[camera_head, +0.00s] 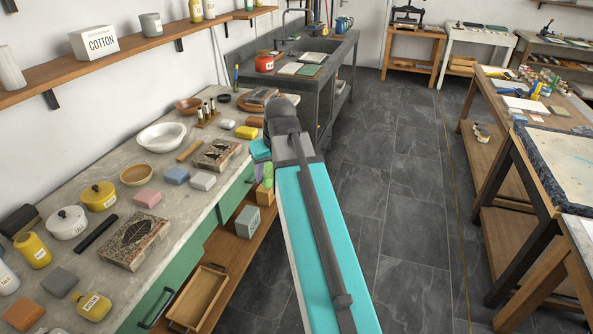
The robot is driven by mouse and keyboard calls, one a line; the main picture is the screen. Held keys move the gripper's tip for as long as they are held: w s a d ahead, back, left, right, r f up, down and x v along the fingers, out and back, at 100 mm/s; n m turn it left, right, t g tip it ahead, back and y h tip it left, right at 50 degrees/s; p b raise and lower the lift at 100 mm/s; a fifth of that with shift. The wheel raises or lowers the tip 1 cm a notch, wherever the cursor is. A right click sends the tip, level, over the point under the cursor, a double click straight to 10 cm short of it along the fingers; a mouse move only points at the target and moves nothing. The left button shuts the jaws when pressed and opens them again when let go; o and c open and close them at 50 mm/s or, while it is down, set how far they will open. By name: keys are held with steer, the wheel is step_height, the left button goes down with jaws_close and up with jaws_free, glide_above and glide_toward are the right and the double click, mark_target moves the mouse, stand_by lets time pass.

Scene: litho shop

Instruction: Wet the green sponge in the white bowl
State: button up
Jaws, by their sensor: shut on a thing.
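The white bowl (162,137) stands on the grey stone counter at left, behind the wooden bowl. My gripper (262,164) hangs past the counter's right edge, to the right of the bowl and well apart from it. It points down and is shut on a small green block (268,173), which looks like the green sponge. My arm partly hides the jaws, and the grip is small in view. I cannot tell whether the bowl holds water.
On the counter (190,215) are a wooden bowl (136,175), a terracotta bowl (188,105), a carved block (135,241), yellow tins, and several coloured blocks, including a yellow one (246,132). A sink bench (345,60) stands behind. Open floor (400,200) lies to the right.

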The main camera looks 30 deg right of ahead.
steer(key=a+r, duration=0.1)
steer(key=a, duration=0.9)
steer(key=w+a+r+n, duration=0.1)
steer(key=a, duration=0.9)
steer(key=shift+w+r, duration=0.3)
steer(key=shift+r, duration=0.05)
steer(key=shift+d, duration=0.1)
